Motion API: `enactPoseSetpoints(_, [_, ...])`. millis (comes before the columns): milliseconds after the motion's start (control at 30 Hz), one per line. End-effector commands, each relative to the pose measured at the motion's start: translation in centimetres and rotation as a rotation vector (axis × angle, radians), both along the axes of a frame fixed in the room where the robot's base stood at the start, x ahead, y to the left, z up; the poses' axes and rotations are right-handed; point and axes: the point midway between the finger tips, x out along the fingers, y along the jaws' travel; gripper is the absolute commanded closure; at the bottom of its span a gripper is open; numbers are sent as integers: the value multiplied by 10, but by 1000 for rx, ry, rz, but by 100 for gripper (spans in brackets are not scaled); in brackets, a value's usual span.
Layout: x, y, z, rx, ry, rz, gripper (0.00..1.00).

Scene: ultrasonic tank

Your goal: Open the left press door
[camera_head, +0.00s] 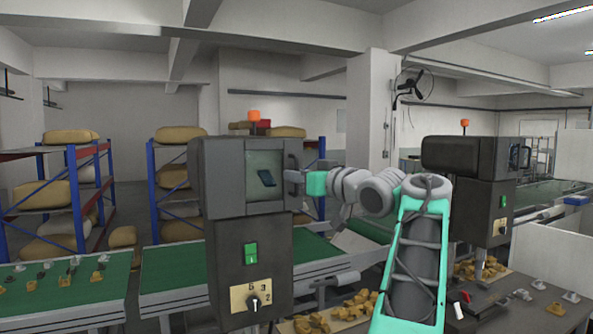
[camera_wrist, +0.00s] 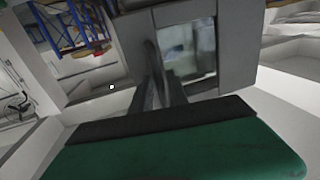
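The left press (camera_head: 250,245) is a dark grey machine with an orange lamp on top. Its door (camera_head: 225,180) has a window (camera_head: 265,178) and looks shut. A dark upright handle (camera_head: 293,165) is at the door's right edge. My gripper (camera_head: 297,176) reaches in from the right and is at the handle. In the wrist view my gripper's dark fingers (camera_wrist: 160,85) point at the handle (camera_wrist: 152,58), beside the door window (camera_wrist: 188,48). The fingertips overlap the handle's lower part, so I cannot tell whether they are shut on it.
A second press (camera_head: 465,157) stands to the right, behind my arm. A green conveyor (camera_head: 175,270) runs behind the left press. Yellow pieces (camera_head: 335,312) lie on a low surface below. Blue racks (camera_head: 152,190) with sacks stand at the back left.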

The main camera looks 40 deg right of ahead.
Motion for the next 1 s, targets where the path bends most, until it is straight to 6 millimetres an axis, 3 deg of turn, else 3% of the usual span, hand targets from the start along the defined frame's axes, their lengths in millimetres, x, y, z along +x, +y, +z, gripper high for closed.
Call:
enactPoseSetpoints(300, [6, -1, -1, -1, 1, -2, 81])
enactPoseSetpoints(533, [6, -1, -1, 0, 1, -2, 100])
enactPoseSetpoints(1000, [6, -1, -1, 0, 1, -1, 100])
